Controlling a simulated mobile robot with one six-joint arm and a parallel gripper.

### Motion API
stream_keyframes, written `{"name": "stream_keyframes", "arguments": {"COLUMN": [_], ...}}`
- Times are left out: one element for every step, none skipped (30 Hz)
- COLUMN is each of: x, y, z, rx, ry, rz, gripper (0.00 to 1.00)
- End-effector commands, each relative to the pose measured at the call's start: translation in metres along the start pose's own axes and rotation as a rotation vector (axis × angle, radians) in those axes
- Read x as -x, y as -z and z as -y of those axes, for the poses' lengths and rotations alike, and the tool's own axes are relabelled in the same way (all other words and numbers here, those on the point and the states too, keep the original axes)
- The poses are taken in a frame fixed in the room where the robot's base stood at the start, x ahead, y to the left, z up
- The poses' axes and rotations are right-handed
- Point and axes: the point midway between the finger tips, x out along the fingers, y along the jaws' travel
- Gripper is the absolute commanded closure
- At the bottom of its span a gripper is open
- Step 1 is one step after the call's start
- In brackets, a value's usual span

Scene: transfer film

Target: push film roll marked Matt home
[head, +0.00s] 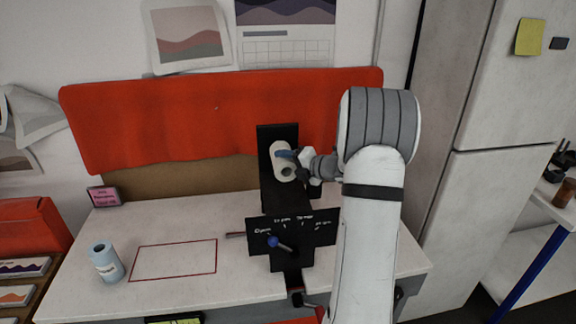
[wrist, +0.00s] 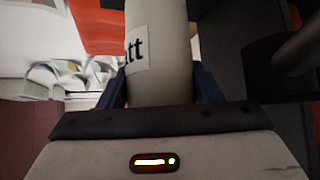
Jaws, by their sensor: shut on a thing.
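A pale film roll (head: 281,158) is at the black upright holder (head: 277,134) at the back of the table. In the wrist view the film roll (wrist: 157,50) carries a label of which "tt" and part of a letter before it show. My gripper (head: 292,158) is shut on this roll, with one blue finger on each side of it in the wrist view (wrist: 157,88). The roll's hollow end shows in the head view. I cannot tell how far the roll sits on the holder, since my gripper and wrist hide part of it.
A second, light blue roll (head: 106,262) stands at the table's left, beside an empty red-outlined rectangle (head: 174,261). A black panel (head: 291,235) with white markings and a blue-knobbed lever (head: 274,242) stands in front of the holder. An orange-red board (head: 215,115) is behind.

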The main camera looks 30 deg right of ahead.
Motion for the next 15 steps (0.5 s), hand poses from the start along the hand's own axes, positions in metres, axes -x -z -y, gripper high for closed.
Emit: {"name": "stream_keyframes", "arguments": {"x": [-0.0009, -0.0014, -0.0021, -0.0026, -0.0032, -0.0039, -0.0044, -0.0049, -0.0057, -0.0062, -0.0068, -0.0075, -0.0080, -0.0085, -0.0092], "y": [-0.0014, -0.0019, -0.0026, -0.0031, -0.0035, -0.0042, -0.0047, -0.0052, -0.0059, -0.0065, -0.0070, -0.0077, -0.0082, -0.0087, -0.0094], "z": [-0.0011, -0.0011, -0.0011, -0.0010, -0.0009, -0.0008, -0.0007, -0.0006, -0.0005, -0.0004, -0.0003, -0.0002, -0.0002, -0.0001, 0.0000], "rx": [0.001, 0.001, 0.001, 0.001, 0.001, 0.001, 0.001, 0.001, 0.001, 0.001, 0.000, 0.000, 0.000, 0.000, 0.000], "ry": [-0.001, -0.001, -0.001, -0.001, -0.001, -0.001, -0.001, -0.001, -0.001, 0.000, 0.000, 0.000, 0.000, 0.000, 0.000], "rz": [0.000, 0.000, 0.000, 0.000, 0.000, 0.000, 0.000, 0.000, 0.000, 0.000, 0.000, 0.000, 0.000, 0.000, 0.000], "gripper": [0.80, 0.80, 0.80, 0.80, 0.80, 0.80, 0.80, 0.80, 0.80, 0.80, 0.80, 0.80, 0.80, 0.80, 0.80]}}
